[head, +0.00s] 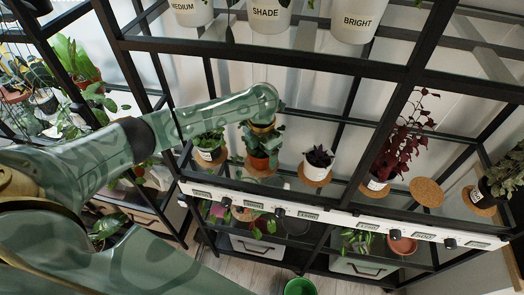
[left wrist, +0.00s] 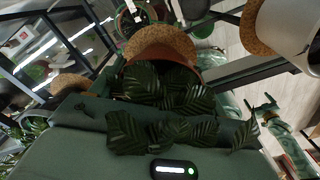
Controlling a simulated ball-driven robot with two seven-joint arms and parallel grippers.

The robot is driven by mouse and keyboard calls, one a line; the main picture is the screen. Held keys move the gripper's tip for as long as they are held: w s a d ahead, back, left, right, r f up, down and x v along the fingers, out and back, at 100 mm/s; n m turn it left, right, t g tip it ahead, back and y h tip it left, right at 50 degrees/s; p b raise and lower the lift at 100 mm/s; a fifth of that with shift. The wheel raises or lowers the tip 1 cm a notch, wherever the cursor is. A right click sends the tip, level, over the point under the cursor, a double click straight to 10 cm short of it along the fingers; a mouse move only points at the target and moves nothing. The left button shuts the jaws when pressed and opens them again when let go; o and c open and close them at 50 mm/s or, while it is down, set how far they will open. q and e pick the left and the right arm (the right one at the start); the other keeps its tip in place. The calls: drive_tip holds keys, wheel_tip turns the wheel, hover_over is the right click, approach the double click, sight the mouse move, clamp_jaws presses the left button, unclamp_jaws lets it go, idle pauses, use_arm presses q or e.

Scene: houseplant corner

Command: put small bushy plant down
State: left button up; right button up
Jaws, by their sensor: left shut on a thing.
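The small bushy plant (head: 259,146) has dark green leaves and an orange-brown pot. It is on the glass shelf's left half, over a round cork mat (head: 261,168). My left gripper (head: 262,129) comes down from above and is shut on it; leaves and the arm hide the fingertips. In the left wrist view the plant's leaves (left wrist: 165,88) fill the middle, with a cork mat (left wrist: 161,42) just beyond. I cannot tell whether the pot rests on the mat or hovers slightly.
A white-potted plant (head: 209,146) stands close left, and a dark purple plant (head: 319,159) in a white pot stands right. A red-leaved plant (head: 399,150) is farther right, beside an empty cork mat (head: 426,192). Black shelf posts and a labelled white front rail (head: 340,217) border the shelf.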

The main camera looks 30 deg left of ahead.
use_arm(q)
drive_tip(key=o, duration=1.1)
wheel_tip(320, 180, up, 8)
drive_tip(key=shift+f+p, duration=0.1)
drive_tip(key=shift+p, duration=1.15)
